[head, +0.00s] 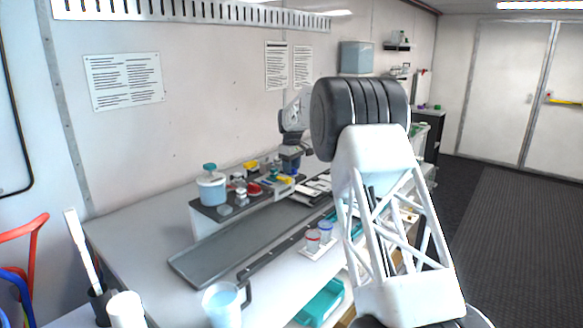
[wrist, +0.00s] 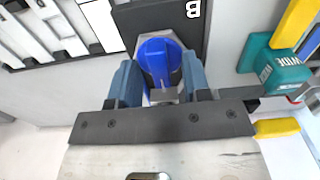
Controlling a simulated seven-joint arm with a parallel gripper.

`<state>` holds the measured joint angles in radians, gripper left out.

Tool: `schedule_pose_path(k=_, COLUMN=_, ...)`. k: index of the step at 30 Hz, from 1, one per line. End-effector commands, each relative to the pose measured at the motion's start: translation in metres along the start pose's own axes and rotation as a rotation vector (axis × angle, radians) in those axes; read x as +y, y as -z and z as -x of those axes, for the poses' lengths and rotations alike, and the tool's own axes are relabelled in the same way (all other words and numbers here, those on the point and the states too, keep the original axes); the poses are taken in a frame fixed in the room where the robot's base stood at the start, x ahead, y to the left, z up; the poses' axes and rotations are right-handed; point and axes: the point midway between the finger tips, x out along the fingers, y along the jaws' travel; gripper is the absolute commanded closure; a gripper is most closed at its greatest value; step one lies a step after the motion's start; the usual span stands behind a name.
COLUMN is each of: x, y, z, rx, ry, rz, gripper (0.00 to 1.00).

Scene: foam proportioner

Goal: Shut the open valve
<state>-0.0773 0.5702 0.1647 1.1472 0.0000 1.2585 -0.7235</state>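In the wrist view a blue knob (wrist: 158,62) sits on a dark plate (wrist: 185,15) marked "B", which reads upside down. My gripper (wrist: 158,88) has its two blue-grey fingers on either side of this knob. Whether both fingers press on it cannot be told. To the right is a teal body (wrist: 284,78) marked "WIDE" with a yellow lever (wrist: 294,24). In the head view my gripper (head: 291,153) is low over the far end of the bench equipment. Yellow levers (head: 251,165) and a red part (head: 254,188) show beside it. Which valve is open cannot be told.
A lidded container (head: 211,188) stands left of the valves. A long grey tray (head: 215,255) lies in front. White strips (wrist: 45,30) lie left of the knob. The bench's left part is clear.

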Motion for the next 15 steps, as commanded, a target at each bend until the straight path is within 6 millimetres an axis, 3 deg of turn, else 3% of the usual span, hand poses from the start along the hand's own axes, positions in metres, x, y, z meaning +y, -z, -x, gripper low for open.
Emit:
schedule_pose_path(k=8, x=0.000, y=0.000, z=0.004, rx=0.000, ry=0.000, rz=0.000, gripper=0.56)
schedule_pose_path(k=15, x=0.000, y=0.000, z=0.025, rx=0.001, ry=-0.001, rz=0.000, gripper=0.56)
